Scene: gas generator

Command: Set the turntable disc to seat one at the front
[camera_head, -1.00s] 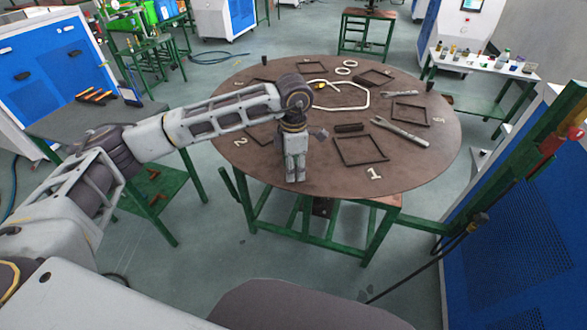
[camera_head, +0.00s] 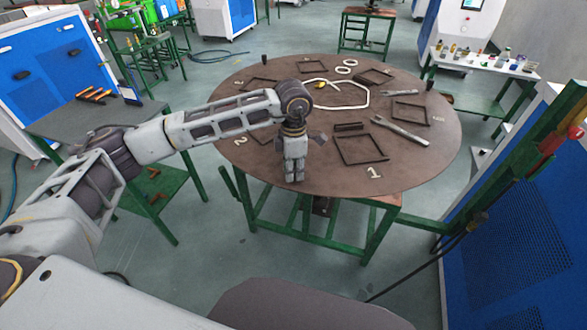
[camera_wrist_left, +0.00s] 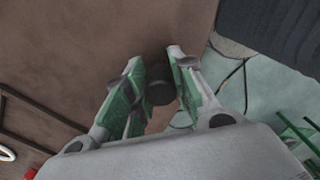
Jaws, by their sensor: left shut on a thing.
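The turntable disc (camera_head: 330,185) is a large brown round plate on a green frame. Its painted numeral 1 (camera_head: 374,172) is at the near edge, right of my left gripper (camera_head: 294,178). Numeral 2 (camera_head: 241,140) is on the left side. My left gripper points down at the disc's near rim. In the left wrist view, its fingers (camera_wrist_left: 162,82) are shut on a dark round peg (camera_wrist_left: 160,93) at the rim. The head view hides this peg behind the gripper. Similar pegs stand at the rim at the back left (camera_head: 264,59) and right (camera_head: 430,85). My right gripper is out of view.
On the disc lie dark square frames (camera_head: 361,150), a wrench (camera_head: 400,131) and a pale hose loop (camera_head: 341,107). A green post (camera_head: 505,165) and blue cabinet (camera_head: 520,235) stand close on the right. A grey-topped table (camera_head: 90,120) stands on the left.

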